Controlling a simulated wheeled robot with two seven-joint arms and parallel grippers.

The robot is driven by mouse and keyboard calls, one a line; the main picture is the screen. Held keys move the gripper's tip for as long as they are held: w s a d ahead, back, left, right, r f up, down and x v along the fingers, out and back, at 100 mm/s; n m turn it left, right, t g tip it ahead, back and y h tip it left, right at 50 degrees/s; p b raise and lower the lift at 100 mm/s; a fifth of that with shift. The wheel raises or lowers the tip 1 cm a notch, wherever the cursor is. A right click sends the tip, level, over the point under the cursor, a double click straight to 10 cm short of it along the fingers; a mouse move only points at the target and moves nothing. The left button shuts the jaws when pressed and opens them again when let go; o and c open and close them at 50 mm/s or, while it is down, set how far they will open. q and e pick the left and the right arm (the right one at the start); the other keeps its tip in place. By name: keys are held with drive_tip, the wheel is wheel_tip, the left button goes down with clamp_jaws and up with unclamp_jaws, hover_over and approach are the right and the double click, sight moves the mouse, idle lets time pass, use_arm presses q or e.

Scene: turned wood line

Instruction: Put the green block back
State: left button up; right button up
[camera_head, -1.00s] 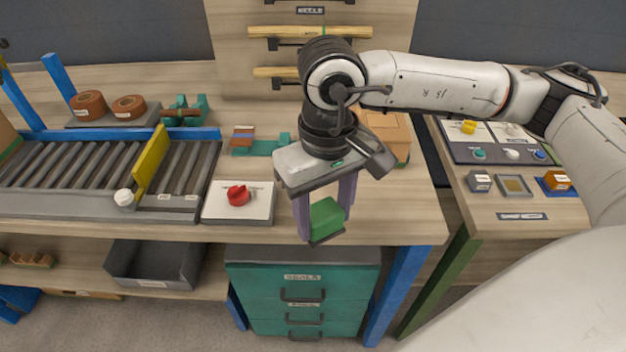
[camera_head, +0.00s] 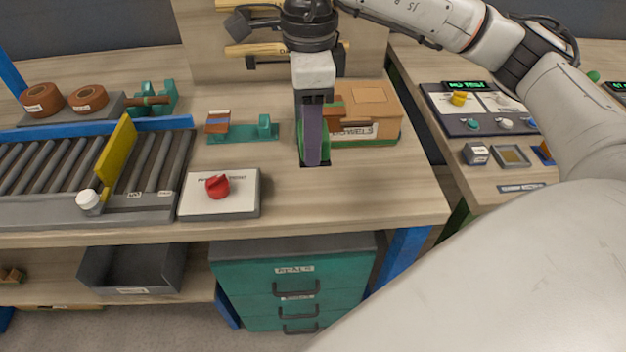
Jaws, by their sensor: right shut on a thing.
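My right gripper (camera_head: 313,162) points down over the middle of the wooden bench and is seen edge-on, one purple finger in front. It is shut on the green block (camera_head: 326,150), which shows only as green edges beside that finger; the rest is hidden. A dark patch shows just under the fingertips; I cannot tell whether the block touches the bench there. My left gripper is not in view.
A dowels box (camera_head: 375,103) stands close on the right, with an orange-brown piece (camera_head: 338,112) by its left side. A teal fixture (camera_head: 240,136) and a white panel with a red knob (camera_head: 217,187) lie to the left. Bare bench is in front.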

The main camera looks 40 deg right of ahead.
wheel_tip(320, 180, down, 6)
drive_tip(key=shift+r, duration=0.25)
wheel_tip(320, 180, down, 4)
drive_tip(key=shift+f+p, duration=0.1)
drive_tip(key=shift+p, duration=0.2)
drive_tip(key=shift+f, duration=0.1)
drive_tip(key=shift+f+b, duration=0.15)
drive_tip(key=shift+b, duration=0.15)
drive_tip(key=o, duration=1)
drive_tip(key=shift+c, duration=0.2)
